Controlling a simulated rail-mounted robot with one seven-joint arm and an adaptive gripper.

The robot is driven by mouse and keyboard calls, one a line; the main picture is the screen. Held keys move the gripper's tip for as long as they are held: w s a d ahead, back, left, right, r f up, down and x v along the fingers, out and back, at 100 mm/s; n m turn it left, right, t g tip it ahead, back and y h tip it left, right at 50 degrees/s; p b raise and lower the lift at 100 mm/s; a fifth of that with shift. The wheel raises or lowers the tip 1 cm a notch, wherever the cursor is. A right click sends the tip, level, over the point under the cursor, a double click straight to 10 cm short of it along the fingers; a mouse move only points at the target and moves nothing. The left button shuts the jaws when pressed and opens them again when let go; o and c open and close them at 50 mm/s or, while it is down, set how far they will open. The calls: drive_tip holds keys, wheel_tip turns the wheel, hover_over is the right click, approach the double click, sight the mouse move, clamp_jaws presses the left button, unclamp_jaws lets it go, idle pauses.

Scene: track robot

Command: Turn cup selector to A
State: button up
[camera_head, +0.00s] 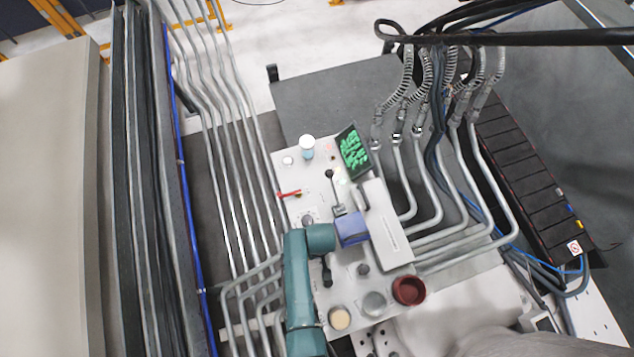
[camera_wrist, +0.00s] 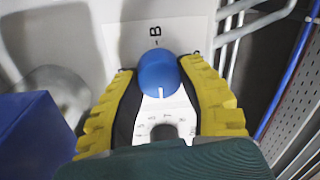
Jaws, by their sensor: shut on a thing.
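The cup selector (camera_wrist: 157,72) shows in the wrist view as a round blue knob. A white mark sits on its near lower edge, on the side away from the letter B. The label B (camera_wrist: 155,31), with a short dash under it, is on the light panel just above the knob. No A label can be made out. My gripper (camera_wrist: 160,70) is around the knob, with a yellow ribbed finger on each side, shut on it. In the head view my teal arm hides the knob and the fingertips.
Metal pipes (camera_head: 240,190) flank the panel.

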drive_tip(key=shift+s+f, duration=0.1)
drive_tip(key=shift+f, duration=0.05)
drive_tip(key=o, duration=1.2)
drive_tip(key=shift+r, duration=0.4)
wheel_tip(320, 180, up, 11)
drive_tip(key=shift+w+d+r, duration=0.2)
drive_tip(key=shift+w+d, duration=0.05)
drive_tip(key=shift+d, duration=0.05)
